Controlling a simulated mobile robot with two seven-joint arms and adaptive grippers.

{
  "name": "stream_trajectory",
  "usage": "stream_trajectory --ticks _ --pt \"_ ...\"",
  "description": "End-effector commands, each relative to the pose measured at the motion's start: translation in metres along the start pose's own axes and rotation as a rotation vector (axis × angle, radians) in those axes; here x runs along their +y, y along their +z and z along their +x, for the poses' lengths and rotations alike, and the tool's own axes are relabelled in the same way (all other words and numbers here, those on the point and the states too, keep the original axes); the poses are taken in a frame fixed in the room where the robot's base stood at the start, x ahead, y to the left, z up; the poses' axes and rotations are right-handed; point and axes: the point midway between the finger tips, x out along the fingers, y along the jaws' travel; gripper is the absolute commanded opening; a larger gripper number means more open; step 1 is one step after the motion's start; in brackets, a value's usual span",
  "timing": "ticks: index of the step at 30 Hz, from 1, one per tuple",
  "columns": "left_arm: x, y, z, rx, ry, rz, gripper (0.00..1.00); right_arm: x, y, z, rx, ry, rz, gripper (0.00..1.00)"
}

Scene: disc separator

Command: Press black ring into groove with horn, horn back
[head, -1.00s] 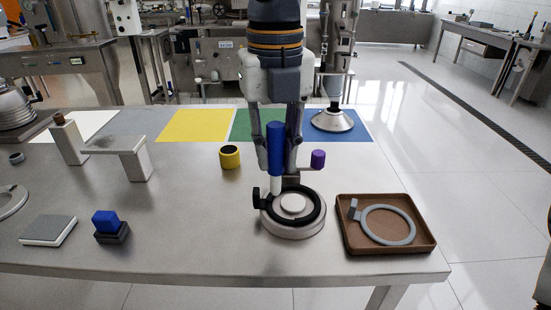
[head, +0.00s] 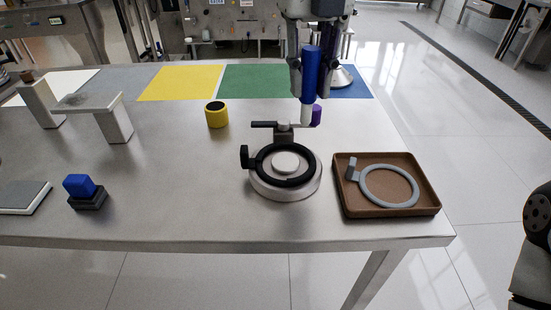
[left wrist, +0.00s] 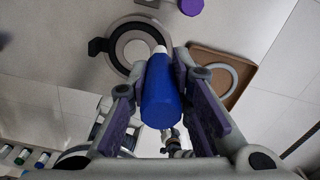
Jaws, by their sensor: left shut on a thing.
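The black ring (head: 257,177), with a tab at its left, lies on the round metal base (head: 285,194) around a pale centre disc (head: 286,161). I cannot tell how deep it sits in the groove. My left gripper (head: 308,85) is shut on the horn (head: 311,70), a blue handle with a white tip. The horn is nearly upright, its tip above and behind the ring and apart from it. In the left wrist view the blue handle (left wrist: 161,95) is between the fingers, with the black ring (left wrist: 99,46) beyond it. My right gripper is not in view.
A brown tray (head: 388,213) with a grey ring (head: 363,193) is right of the base. A lever with a purple knob (head: 316,115) is behind it. A yellow cup (head: 217,115) and a blue block (head: 79,185) stand left. The table between them is clear.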

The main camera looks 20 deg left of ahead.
Motion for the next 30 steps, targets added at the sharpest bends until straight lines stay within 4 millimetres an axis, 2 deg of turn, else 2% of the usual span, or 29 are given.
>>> stream_trajectory --ticks 5,30 --pt "0.000 0.000 0.002 0.000 0.000 -0.001 0.00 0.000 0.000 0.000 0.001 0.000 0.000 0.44" --pt "0.000 0.000 0.050 -0.001 0.000 0.000 0.00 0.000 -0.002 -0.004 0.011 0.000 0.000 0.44"
